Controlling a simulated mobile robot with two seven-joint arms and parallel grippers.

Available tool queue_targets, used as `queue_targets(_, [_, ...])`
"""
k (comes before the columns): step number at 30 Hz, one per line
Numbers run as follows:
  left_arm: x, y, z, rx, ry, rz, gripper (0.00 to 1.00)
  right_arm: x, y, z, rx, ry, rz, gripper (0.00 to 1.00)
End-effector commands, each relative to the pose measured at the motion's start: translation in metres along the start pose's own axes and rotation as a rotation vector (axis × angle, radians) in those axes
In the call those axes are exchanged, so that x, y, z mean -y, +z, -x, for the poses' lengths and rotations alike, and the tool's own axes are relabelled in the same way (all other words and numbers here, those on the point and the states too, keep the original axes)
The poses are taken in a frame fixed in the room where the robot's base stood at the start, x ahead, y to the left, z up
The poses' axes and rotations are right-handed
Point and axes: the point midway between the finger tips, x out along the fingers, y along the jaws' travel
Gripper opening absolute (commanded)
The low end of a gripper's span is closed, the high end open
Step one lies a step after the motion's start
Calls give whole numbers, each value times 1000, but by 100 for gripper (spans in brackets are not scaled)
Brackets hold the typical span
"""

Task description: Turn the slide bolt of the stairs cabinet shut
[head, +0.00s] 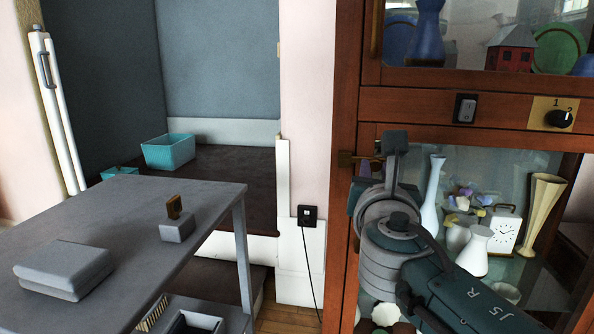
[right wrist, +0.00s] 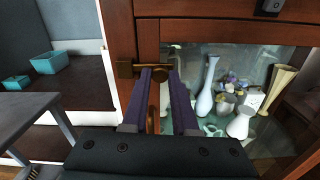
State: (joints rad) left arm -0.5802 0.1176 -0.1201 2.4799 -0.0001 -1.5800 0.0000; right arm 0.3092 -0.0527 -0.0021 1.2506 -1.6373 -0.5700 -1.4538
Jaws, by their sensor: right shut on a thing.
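The slide bolt (head: 346,158) is a brass piece on the left frame of the wooden, glass-doored cabinet (head: 450,104). In the right wrist view the bolt (right wrist: 125,68) sticks out left of the fingertips, at the door's upper left edge. My right gripper (head: 374,166) is at the bolt; its purple fingers in the right wrist view (right wrist: 160,72) are shut on it. The fingers hide the bolt's right part, so its exact position is unclear. A brass-coloured upright handle (right wrist: 153,112) shows between the fingers, lower down. My left gripper is not in view.
Behind the lower glass stand vases (head: 431,195) and a white clock (head: 505,232). A socket (head: 466,108) and a dial (head: 560,118) sit on the rail above. A grey table (head: 120,215) stands left; dark steps with a teal box (head: 168,152) lie behind it.

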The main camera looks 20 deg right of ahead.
Motion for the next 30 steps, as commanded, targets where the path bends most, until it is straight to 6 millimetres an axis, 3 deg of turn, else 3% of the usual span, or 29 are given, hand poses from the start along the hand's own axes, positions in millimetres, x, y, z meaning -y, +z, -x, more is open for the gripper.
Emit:
queue_targets(8, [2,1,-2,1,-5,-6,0,-9,-2,1,-3,6,0,0])
queue_targets(9, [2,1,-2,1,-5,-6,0,-9,-2,1,-3,6,0,28])
queue_targets(17, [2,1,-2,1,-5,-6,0,-8,-1,0,-2,4,0,57])
queue_targets(26, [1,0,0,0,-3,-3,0,-7,0,3,-1,2,0,57])
queue_targets(30, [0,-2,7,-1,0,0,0,-7,0,20,-4,2,1,57])
